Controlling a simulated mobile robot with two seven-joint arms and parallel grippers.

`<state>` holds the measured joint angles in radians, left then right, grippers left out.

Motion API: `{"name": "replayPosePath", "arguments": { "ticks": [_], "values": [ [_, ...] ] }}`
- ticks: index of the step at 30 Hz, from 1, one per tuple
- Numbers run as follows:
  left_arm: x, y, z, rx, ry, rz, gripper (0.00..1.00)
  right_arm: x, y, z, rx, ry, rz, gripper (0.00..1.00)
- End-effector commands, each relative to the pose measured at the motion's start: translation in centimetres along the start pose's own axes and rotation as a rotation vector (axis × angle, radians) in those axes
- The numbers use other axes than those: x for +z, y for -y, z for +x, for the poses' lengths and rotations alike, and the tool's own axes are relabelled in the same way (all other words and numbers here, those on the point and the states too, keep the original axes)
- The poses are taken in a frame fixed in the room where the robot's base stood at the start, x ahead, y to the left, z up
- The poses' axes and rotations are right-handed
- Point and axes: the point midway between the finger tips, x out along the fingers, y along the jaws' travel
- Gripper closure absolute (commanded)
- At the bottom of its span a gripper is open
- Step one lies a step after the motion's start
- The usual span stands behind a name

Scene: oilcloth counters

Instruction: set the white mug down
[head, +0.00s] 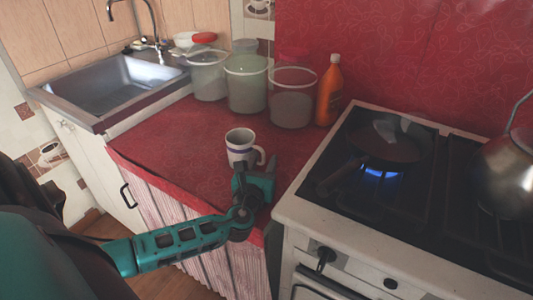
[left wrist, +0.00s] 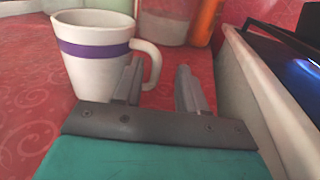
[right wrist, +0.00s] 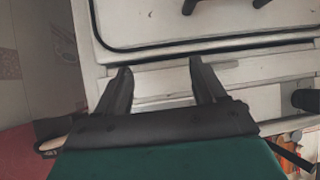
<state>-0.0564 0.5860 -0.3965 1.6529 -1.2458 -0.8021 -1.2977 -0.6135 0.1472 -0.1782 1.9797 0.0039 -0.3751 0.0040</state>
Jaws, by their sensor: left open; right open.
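The white mug (head: 240,146) with a purple band stands upright on the red oilcloth counter (head: 180,148), near the stove. In the left wrist view the mug (left wrist: 95,62) is to the left of the fingers, with its handle (left wrist: 150,62) pointing towards them. My left gripper (left wrist: 160,85) is open, its left finger close to the handle. I cannot tell whether that finger touches it. Nothing is held between the fingers. In the head view the left gripper (head: 258,174) is just in front of the mug. My right gripper (right wrist: 160,75) is open and empty, facing the pale stove front.
Several translucent buckets (head: 246,82) and an orange bottle (head: 329,92) stand at the back. The stove (head: 290,205) on the right has a pan (head: 388,142) over a lit blue flame and a kettle (head: 508,172). A sink (head: 120,85) is at left. The counter left of the mug is clear.

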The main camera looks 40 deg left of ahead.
Motion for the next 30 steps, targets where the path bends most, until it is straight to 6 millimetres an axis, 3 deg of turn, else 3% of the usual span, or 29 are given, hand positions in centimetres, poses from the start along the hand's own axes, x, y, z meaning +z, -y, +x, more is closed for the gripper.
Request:
{"name": "replayPosePath", "arguments": {
  "ticks": [6, 12, 30],
  "values": [
    [0.0, 0.0, -4.8, -0.002, -0.003, 0.000, 0.59, -0.1, -0.3, -0.2, 0.006, -0.002, -0.002, 0.30],
    [0.0, 0.0, -7.5, -0.001, -0.001, 0.000, 0.59, 0.1, -0.4, -0.2, 0.008, 0.003, -0.002, 0.30],
    [0.0, 0.0, -8.2, 0.000, 0.001, -0.001, 0.59, 0.4, -0.2, -0.2, 0.007, 0.009, 0.003, 0.30]
  ]
}}
